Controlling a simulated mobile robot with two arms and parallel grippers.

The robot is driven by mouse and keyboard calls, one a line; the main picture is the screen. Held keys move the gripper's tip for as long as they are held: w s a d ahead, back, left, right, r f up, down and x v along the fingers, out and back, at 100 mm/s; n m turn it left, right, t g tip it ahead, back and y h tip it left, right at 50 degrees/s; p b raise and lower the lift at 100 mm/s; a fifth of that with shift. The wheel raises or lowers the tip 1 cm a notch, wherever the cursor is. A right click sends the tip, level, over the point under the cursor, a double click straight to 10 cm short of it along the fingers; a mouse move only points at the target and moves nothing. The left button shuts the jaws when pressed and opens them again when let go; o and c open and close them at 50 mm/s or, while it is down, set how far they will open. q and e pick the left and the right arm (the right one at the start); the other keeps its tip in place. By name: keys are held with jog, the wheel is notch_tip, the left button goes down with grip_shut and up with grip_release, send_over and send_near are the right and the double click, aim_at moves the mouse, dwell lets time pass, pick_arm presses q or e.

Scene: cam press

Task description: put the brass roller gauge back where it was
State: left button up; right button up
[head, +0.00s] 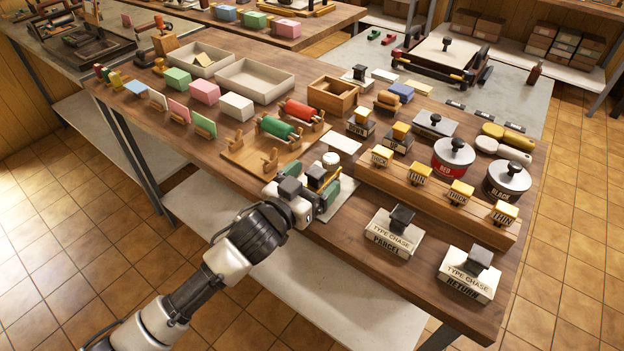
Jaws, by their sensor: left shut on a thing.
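My left gripper (312,187) is near the table's front edge, at the middle of the head view, in front of the wooden rack. It is shut on a small dark piece with a yellow top (318,175), which looks like the brass roller gauge. The jaws hide most of it. A pale grey plate (335,205) shows beneath the gripper; I cannot tell whether the held piece touches it. A wooden stand (250,158) is just left of the gripper, with a green roller (277,129) and a red roller (300,110) behind it. My right gripper is not in view.
A long wooden rack (430,205) holds several yellow-topped blocks marked THICK and THIN. Two type chases (393,236) (467,275) stand at front right. Red (453,158) and black (507,180) ink tins are behind. Colored blocks and trays (254,80) fill the left and back.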

pick_arm(q)
jog(key=o, duration=0.9)
jog(key=shift+f, duration=0.1)
jog(key=shift+r, duration=0.2)
jog(key=b+v, duration=0.1)
jog(key=v, duration=1.1)
jog(key=shift+f, duration=0.1)
